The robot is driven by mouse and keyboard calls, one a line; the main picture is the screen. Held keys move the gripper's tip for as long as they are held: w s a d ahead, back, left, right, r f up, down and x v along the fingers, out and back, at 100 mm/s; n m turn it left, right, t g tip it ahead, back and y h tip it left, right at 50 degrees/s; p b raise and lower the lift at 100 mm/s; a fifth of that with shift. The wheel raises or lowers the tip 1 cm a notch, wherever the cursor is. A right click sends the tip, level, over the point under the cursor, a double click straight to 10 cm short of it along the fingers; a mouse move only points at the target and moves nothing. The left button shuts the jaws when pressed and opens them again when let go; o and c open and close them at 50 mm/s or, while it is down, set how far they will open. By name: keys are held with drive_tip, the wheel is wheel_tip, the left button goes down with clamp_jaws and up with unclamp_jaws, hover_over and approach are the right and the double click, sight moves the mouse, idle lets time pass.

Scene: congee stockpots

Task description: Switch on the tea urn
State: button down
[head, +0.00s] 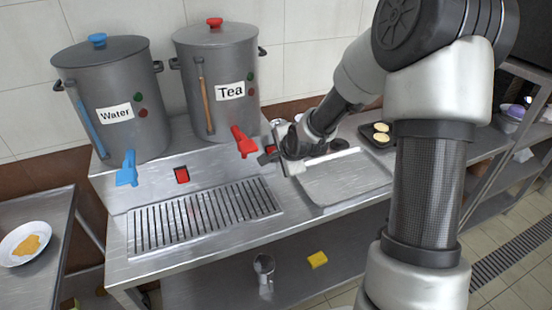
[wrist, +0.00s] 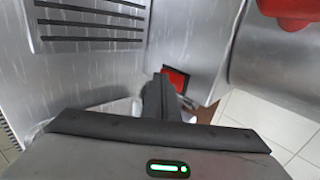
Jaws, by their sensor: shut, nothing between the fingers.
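The tea urn (head: 217,85) is a grey pot with a red lid knob, a "Tea" label and a red tap (head: 244,141). It stands on a raised steel ledge to the right of the water urn. A red rocker switch (head: 271,151) sits on the ledge's front below and right of the tea tap. It also shows in the wrist view (wrist: 177,79), partly behind the fingers. My gripper (head: 265,158) is shut and empty, its tips close to this switch. I cannot tell whether they touch it. The red tap (wrist: 292,12) is at the wrist view's top right.
The water urn (head: 110,100) with a blue tap (head: 127,169) stands left, with another red switch (head: 182,175) below. A drip grate (head: 204,215) lies in front. A tray with pale round items (head: 381,133) is at right. A glass mug (head: 264,268) and yellow sponge (head: 318,260) are on the lower shelf.

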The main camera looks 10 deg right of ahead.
drive_tip(key=shift+f+b, duration=0.3)
drive_tip(key=shift+b, duration=0.1)
drive_tip(key=shift+w+r+t, duration=0.15)
drive_tip(key=shift+r+t, duration=0.1)
drive_tip(key=shift+t, duration=0.05)
drive_tip(key=shift+r, duration=0.1)
drive_tip(key=shift+r+p, duration=0.75)
drive_tip(key=shift+p, duration=0.05)
